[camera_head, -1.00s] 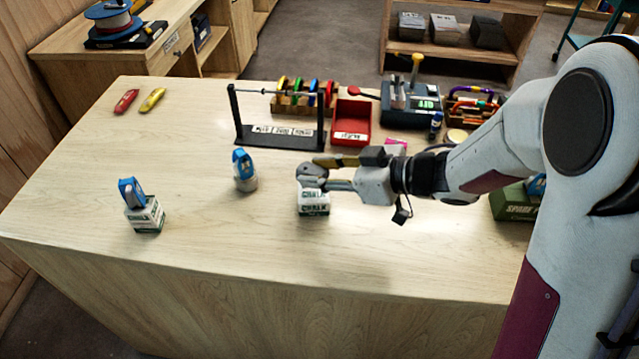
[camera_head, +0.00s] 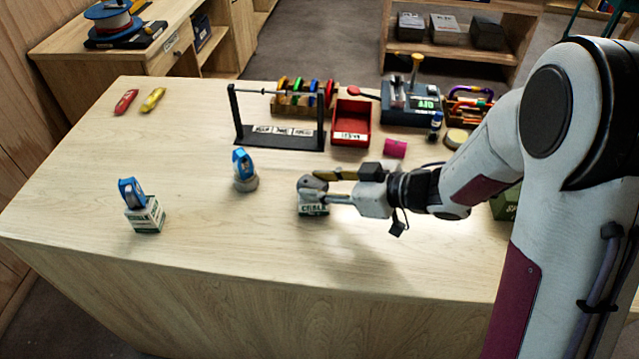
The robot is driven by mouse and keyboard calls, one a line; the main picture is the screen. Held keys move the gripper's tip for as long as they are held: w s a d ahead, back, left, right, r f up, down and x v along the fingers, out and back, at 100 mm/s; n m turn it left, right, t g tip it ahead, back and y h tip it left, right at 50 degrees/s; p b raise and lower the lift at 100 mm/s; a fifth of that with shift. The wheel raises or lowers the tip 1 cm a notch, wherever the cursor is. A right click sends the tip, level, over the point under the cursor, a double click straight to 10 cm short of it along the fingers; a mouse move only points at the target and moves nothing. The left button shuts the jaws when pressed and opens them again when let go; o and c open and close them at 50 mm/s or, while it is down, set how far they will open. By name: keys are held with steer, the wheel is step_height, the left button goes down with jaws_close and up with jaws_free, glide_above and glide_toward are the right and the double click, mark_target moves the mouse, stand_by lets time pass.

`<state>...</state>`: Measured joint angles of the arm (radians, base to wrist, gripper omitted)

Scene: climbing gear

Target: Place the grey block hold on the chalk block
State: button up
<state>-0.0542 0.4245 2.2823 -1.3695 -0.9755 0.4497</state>
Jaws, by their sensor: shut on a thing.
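The grey block hold (camera_head: 309,183) is a small rounded grey piece between the fingertips of my gripper (camera_head: 319,187), which is shut on it. My gripper reaches in from the right, nearly level.
A blue item (camera_head: 131,191) sits on another white and green box (camera_head: 146,216) at left. A second blue item (camera_head: 243,164) stands on a grey round base. The front table area is clear.

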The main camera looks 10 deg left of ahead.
steer(key=shift+f, duration=0.1)
steer(key=o, duration=1.1)
steer(key=shift+v, duration=6.05)
